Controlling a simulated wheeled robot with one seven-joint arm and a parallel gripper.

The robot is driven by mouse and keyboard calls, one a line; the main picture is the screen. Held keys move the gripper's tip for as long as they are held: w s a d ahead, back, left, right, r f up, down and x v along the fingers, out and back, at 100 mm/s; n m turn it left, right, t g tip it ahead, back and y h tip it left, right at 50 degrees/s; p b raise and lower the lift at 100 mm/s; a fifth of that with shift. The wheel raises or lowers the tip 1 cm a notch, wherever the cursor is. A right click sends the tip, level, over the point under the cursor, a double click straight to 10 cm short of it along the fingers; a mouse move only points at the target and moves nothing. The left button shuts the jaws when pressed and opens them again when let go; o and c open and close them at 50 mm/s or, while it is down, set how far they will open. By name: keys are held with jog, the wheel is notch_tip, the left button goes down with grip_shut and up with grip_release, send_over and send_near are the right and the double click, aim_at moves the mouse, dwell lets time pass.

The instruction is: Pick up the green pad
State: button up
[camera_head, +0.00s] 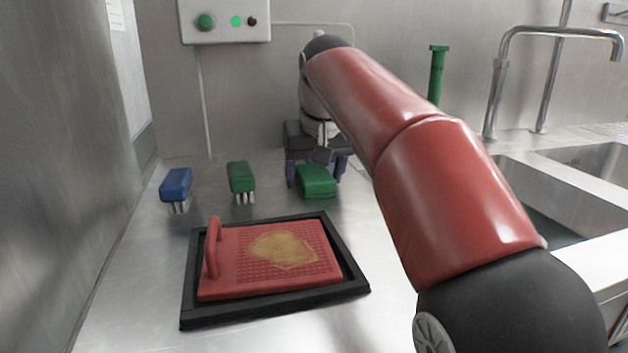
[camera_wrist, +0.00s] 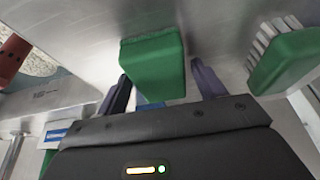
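The green pad (camera_head: 317,182) is a block lying on the steel counter behind the black tray, right of the green brush. It also shows in the wrist view (camera_wrist: 153,68), in front of my gripper. My gripper (camera_head: 316,173) is at the pad, with one purple finger on each side of it. In the wrist view the fingers of my gripper (camera_wrist: 160,72) are spread, with the pad between their tips. A narrow gap shows at the right finger; contact at the left finger is unclear. The pad rests on the counter.
A green brush (camera_head: 241,178) and a blue brush (camera_head: 176,187) lie to the left. A black tray (camera_head: 190,317) holds a red perforated plate (camera_head: 230,280) with a handle. A green upright cylinder (camera_head: 437,77) and a sink (camera_head: 575,190) are at the right.

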aim_at(315, 174)
jog(key=c, duration=0.8)
jog(key=shift+r, duration=0.15)
notch_tip(315, 174, up, 10)
jog(key=p, duration=0.4)
jog(key=shift+r, duration=0.15)
jog(key=o, duration=0.4)
jog(key=c, duration=0.3)
